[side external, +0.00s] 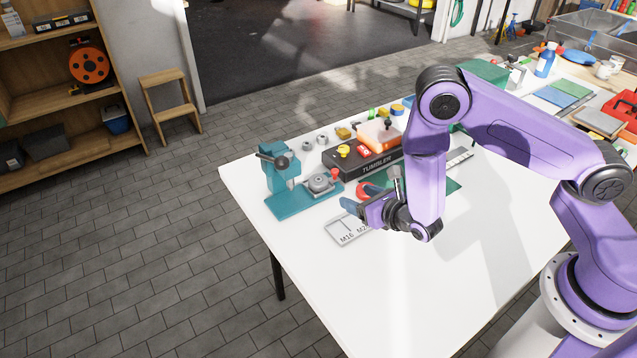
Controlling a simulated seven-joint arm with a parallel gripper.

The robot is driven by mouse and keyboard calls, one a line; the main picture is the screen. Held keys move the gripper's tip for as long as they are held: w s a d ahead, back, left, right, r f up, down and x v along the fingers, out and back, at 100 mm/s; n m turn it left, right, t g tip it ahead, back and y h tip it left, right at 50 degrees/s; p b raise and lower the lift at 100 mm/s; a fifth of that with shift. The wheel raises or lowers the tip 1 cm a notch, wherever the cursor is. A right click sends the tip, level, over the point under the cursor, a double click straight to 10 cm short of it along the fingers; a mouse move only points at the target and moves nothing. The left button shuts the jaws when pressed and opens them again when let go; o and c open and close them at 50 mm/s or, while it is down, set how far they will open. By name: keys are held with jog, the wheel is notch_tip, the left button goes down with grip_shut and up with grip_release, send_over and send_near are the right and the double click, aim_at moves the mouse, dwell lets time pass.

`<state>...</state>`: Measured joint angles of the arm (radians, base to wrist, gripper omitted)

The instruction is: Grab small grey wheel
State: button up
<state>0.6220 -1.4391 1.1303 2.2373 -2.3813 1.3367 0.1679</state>
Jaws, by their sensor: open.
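My gripper (358,198) is open and empty, pointing left above the white table, near the middle of the side external view. I cannot tell for sure which object is the small grey wheel. Small grey round pieces (308,144) lie behind the teal press, near the table's far edge; they are too small to tell as wheels or nuts. A larger grey round part (320,183) sits on the base of the teal press (283,172), to the left of my gripper and apart from it.
A grey plate marked M16 (346,231) lies just below my gripper in the picture. The black TUMBLER box (365,166) with an orange-topped unit (380,136) stands behind it. A red ring-like thing (368,189) is partly hidden. The table's front (410,290) is clear.

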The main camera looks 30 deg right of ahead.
send_near(323, 184)
jog(key=w, duration=0.4)
jog(key=shift+f, duration=0.3)
jog(key=shift+x, duration=2.75)
jog(key=shift+r, duration=0.15)
jog(key=c, duration=0.8)
jog(key=shift+c, duration=0.2)
jog(key=shift+r, duration=0.15)
